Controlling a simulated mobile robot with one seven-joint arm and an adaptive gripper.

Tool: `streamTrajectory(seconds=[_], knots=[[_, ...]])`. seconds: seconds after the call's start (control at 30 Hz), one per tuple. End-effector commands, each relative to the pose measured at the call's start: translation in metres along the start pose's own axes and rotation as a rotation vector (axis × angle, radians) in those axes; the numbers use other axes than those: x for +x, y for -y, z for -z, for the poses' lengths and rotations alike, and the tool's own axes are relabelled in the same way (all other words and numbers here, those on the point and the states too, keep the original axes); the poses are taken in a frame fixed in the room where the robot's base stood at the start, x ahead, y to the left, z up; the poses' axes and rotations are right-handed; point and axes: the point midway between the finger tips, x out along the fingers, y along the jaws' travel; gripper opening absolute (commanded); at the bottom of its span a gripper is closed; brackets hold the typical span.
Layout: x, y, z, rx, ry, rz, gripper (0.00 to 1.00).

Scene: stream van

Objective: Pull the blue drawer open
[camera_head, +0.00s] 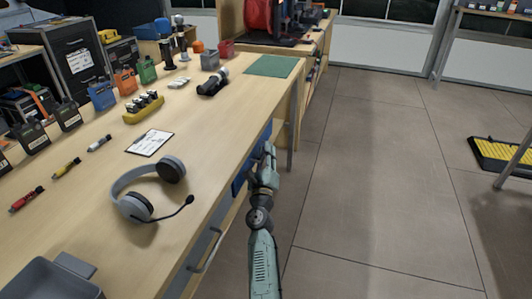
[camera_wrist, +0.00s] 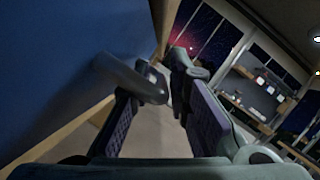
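The blue drawer (camera_head: 238,182) is under the edge of the long wooden bench, mostly hidden by the bench top and my arm. Its blue front (camera_wrist: 50,65) fills the left of the wrist view and looks closed. A dark grey bar handle (camera_wrist: 128,77) stands out from that front. My gripper (camera_head: 267,150) is beside the drawer front, below the bench top. In the wrist view my gripper (camera_wrist: 165,90) has its two fingers apart, and the handle's near end overlaps the left finger. I cannot tell whether they touch.
On the wooden bench (camera_head: 215,130) lie a headset (camera_head: 145,190), a clipboard (camera_head: 150,143) and several small tools. Another grey handle (camera_head: 206,252) shows lower along the bench front. A bench leg (camera_head: 290,145) stands just beyond my gripper.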

Motion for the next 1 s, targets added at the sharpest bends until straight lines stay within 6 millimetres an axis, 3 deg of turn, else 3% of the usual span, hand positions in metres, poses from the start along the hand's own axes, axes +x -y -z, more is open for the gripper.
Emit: streamTrajectory(seconds=[0.3,1.0], knots=[[-0.0003,0.0001,-0.0001,0.000,0.000,0.000,0.00],[-0.0006,0.0001,0.0002,0.000,0.000,0.000,0.00]])
